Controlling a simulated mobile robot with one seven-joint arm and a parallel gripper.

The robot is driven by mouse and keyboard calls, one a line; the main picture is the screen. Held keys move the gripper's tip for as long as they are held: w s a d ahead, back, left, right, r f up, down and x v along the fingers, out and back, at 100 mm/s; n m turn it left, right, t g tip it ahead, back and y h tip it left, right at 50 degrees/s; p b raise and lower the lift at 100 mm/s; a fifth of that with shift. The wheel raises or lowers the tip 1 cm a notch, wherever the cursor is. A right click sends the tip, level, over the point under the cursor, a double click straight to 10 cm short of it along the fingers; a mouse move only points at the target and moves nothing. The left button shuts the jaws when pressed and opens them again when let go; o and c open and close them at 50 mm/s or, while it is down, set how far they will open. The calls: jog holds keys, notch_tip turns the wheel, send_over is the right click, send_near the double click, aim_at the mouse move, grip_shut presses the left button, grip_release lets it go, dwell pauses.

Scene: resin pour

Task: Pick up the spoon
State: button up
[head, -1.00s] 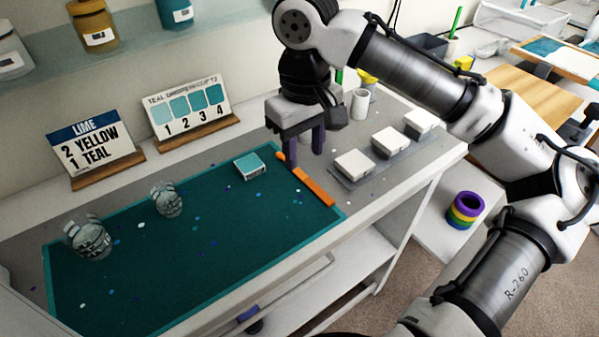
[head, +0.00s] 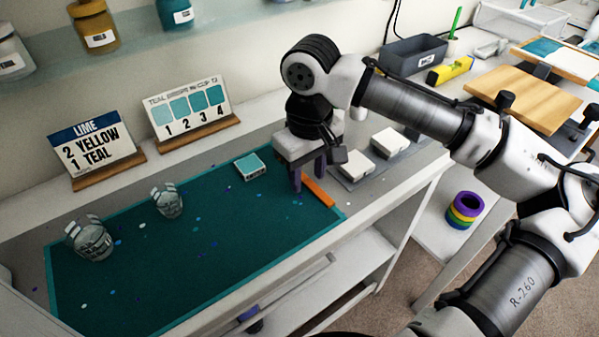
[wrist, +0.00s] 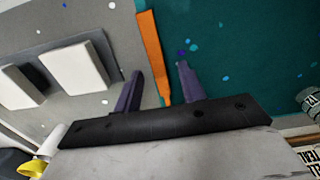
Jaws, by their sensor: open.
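The spoon (head: 318,192), a flat orange strip, lies along the right edge of the teal mat (head: 215,265). In the head view its far part is hidden behind my gripper (head: 308,180). In the wrist view the spoon (wrist: 151,45) has its wider end away from me, and its narrow end lies between the two dark fingers. My gripper (wrist: 160,72) is open and empty, with its fingers on either side of the spoon. I cannot tell exactly how high the fingertips are above it.
White blocks (head: 356,165) on a grey tray stand close to the right of my gripper. A small teal-topped box (head: 250,166) lies left of it. Two clear cups (head: 90,240) (head: 168,200) stand on the mat's left. Sign cards (head: 190,110) stand behind. The mat's front is mostly clear.

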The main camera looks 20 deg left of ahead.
jog(key=shift+c, duration=0.3)
grip_shut()
